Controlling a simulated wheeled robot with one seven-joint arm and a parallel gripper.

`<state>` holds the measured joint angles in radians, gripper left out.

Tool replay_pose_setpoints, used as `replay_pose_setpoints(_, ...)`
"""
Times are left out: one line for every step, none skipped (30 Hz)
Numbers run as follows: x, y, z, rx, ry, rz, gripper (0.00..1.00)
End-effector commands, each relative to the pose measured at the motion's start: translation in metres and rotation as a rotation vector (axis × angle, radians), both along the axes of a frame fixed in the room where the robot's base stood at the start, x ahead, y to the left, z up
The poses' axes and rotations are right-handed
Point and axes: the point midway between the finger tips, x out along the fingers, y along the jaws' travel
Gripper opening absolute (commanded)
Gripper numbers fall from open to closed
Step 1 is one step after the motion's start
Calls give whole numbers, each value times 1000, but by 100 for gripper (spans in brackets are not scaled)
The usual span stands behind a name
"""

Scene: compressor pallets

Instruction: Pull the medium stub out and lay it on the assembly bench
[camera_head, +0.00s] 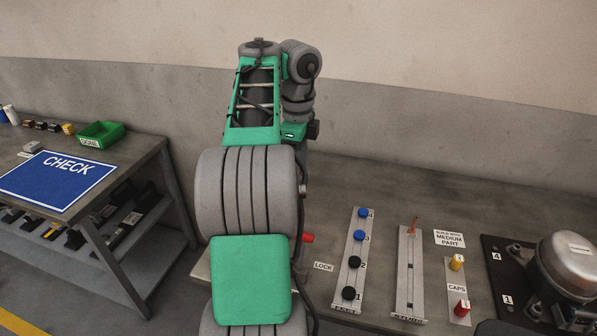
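A thin copper-orange stub (413,226) stands upright at the far end of a pale metal rack (408,290) on the grey bench (375,182) at right. The rest of this rack shows no other stub that I can make out. A sign (449,238) beside it reads "BUILD WITH MEDIUM PART". My arm rises in front of the view and bends at the top, with its wrist coming down behind. My gripper's fingers are hidden behind my arm, so I see neither their opening nor anything held.
Left of the stub rack is a numbered rail (356,262) with blue and black knobs, near a LOCK label (324,266). Right are a caps rack (458,290) and a compressor (567,264) on a dark plate. A CHECK mat (58,180) and green bin (100,134) are on the left table.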

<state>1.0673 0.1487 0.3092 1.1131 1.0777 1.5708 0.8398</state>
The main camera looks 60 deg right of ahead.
Motion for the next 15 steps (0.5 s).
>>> replay_pose_setpoints(0, 0, 0, 0, 0, 0, 42)
replay_pose_setpoints(0, 0, 0, 0, 0, 0, 42)
replay_pose_setpoints(0, 0, 0, 0, 0, 0, 42)
replay_pose_setpoints(0, 0, 0, 0, 0, 0, 42)
replay_pose_setpoints(0, 0, 0, 0, 0, 0, 42)
replay_pose_setpoints(0, 0, 0, 0, 0, 0, 42)
replay_pose_setpoints(0, 0, 0, 0, 0, 0, 42)
replay_pose_setpoints(0, 0, 0, 0, 0, 0, 42)
replay_pose_setpoints(0, 0, 0, 0, 0, 0, 42)
replay_pose_setpoints(0, 0, 0, 0, 0, 0, 42)
replay_pose_setpoints(0, 0, 0, 0, 0, 0, 42)
replay_pose_setpoints(0, 0, 0, 0, 0, 0, 42)
replay_pose_setpoints(0, 0, 0, 0, 0, 0, 42)
replay_pose_setpoints(0, 0, 0, 0, 0, 0, 42)
replay_pose_setpoints(0, 0, 0, 0, 0, 0, 42)
